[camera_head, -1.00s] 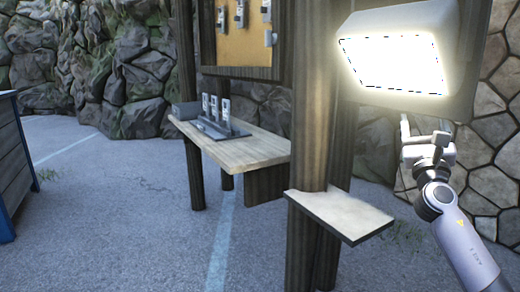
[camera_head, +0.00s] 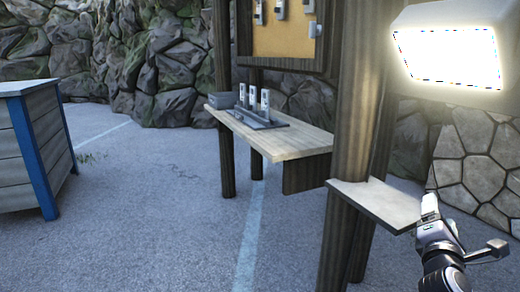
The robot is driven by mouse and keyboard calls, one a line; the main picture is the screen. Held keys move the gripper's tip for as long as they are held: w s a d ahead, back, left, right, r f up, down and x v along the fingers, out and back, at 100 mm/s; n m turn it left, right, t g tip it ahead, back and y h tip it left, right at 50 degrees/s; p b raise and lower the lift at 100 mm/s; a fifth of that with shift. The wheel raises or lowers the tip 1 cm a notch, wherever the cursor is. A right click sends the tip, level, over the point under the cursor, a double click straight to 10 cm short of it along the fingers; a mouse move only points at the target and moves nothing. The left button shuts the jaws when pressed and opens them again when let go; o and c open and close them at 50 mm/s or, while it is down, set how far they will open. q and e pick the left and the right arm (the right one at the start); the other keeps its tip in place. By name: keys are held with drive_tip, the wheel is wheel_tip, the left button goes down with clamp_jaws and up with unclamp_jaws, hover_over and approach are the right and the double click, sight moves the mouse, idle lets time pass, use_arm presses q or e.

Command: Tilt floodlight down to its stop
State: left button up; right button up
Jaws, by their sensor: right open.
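The floodlight (camera_head: 447,58) is at the upper right, with its right part cut off by the picture edge. Its bright lit face points toward me and somewhat down; its hinge and stop do not show. My right gripper (camera_head: 445,228) is at the lower right, well below the floodlight and apart from it. It is open, with nothing seen between its fingers. My left gripper is not in view.
A wooden post (camera_head: 352,120) stands left of the floodlight, with a small shelf (camera_head: 385,205) close to my right gripper. A bench (camera_head: 290,143) holds several upright devices. A blue-edged crate (camera_head: 25,150) stands at left. Open paving lies between.

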drive_tip(key=s+a+f+m+g+y, duration=0.25)
drive_tip(key=s+a+f+m, duration=0.2)
drive_tip(key=s+f, duration=0.35)
drive_tip(key=s+a+f+m+g+y, duration=0.2)
drive_tip(key=s+a+f+m+g, duration=0.15)
drive_tip(key=s+f+m, duration=0.5)
drive_tip(key=s+a+f+m+g+y, duration=0.3)
drive_tip(key=s+a+f, duration=0.15)
drive_tip(key=s, duration=0.35)
drive_tip(key=s+a+f+m+g+y, duration=0.25)
drive_tip(key=s+a+g, duration=0.2)
drive_tip(key=s, duration=0.35)
drive_tip(key=w+a+f+t+y, duration=0.2)
drive_tip(key=w+a+f+t, duration=0.2)
drive_tip(key=w+f+t, duration=0.3)
wheel_tip(320, 180, up, 15)
drive_tip(key=d+p, duration=0.1)
drive_tip(key=p, duration=1.6)
drive_tip(key=shift+s+d+n, duration=0.2)
drive_tip(key=shift+s+n, duration=0.15)
drive_tip(key=shift+s, duration=0.05)
drive_tip(key=shift+f+t, duration=0.1)
drive_tip(key=shift+t, duration=0.15)
